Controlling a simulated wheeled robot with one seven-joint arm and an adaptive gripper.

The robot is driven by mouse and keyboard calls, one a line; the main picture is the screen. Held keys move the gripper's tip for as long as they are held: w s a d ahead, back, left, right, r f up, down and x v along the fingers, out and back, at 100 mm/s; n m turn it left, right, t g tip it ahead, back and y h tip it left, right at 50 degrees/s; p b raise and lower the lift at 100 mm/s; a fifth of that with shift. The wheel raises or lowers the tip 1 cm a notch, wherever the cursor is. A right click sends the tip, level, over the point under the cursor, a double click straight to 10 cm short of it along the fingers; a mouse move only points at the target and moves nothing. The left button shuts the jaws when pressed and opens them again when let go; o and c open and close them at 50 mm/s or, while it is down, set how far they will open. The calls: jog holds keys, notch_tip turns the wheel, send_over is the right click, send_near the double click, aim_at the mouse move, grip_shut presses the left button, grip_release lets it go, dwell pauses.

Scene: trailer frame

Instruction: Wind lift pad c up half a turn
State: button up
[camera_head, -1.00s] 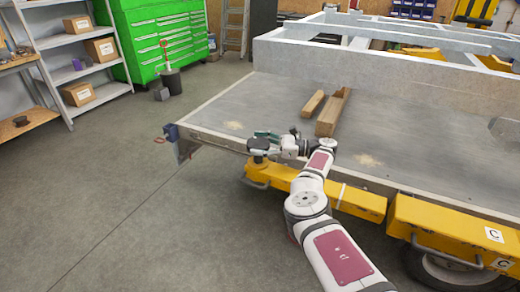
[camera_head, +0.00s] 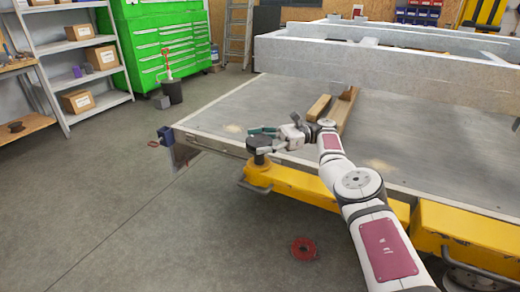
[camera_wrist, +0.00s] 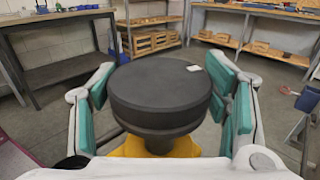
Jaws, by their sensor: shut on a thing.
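The lift pad (camera_head: 258,143) is a thick black round disc on a short stem. It stands on the end of a yellow lift arm (camera_head: 300,183) beside the steel bed's near edge. In the wrist view the pad (camera_wrist: 160,92) fills the middle, level, with yellow below it. My gripper (camera_wrist: 165,103) has its teal-padded fingers on either side of the pad's rim, shut on it. In the head view my gripper (camera_head: 265,140) reaches the pad from the right. No letter shows on the pad, and the far side of its rim is hidden.
The grey bed (camera_head: 215,115) carries wooden blocks (camera_head: 318,107) and a pale trailer frame (camera_head: 350,67). A blue clamp-like part (camera_head: 165,134) sticks out at the bed's left corner. A red round thing (camera_head: 304,249) lies on the floor.

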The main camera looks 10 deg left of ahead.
jog(key=shift+s+a+n+g+h+b, duration=0.15)
jog(key=shift+n+g+h+b, duration=0.4)
jog(key=shift+b, duration=0.85)
jog(key=shift+d+f+m+y, duration=0.2)
jog(key=shift+f+m+y, duration=0.05)
dwell(1.4)
jog(key=o, duration=1.2)
jog(key=shift+r, duration=0.1)
jog(key=shift+r, duration=0.15)
notch_tip(320, 180, up, 10)
jog(key=shift+f, duration=0.15)
